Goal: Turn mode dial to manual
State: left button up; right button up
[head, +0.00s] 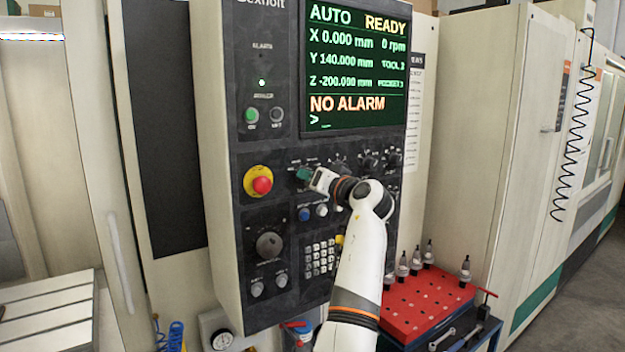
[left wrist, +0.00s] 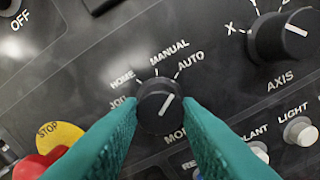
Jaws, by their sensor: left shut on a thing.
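The mode dial (left wrist: 157,112) is a round black knob with a white pointer line. In the left wrist view its pointer leans up and to the right, towards the AUTO mark (left wrist: 190,60). The MANUAL mark (left wrist: 169,49) is one position to the left of AUTO, with HOME and JOG further left. My left gripper (head: 303,175) has green fingers, one on each side of the dial, and is shut on it. In the head view the gripper largely hides the dial. The screen (head: 355,60) reads AUTO, READY and NO ALARM. My right gripper is not in view.
A red emergency stop button (head: 262,184) is left of the gripper. The axis dial (left wrist: 283,36), coolant button (left wrist: 258,151) and light button (left wrist: 300,130) are close on the right. A red tray (head: 405,308) with tool holders stands below right.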

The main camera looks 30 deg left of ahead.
pick_arm(q)
jog(key=shift+w+f+n+b, duration=0.1)
jog(key=shift+n+b, duration=3.45)
jog(key=shift+n, duration=0.25)
jog(key=o, duration=1)
jog(key=shift+d, duration=0.1)
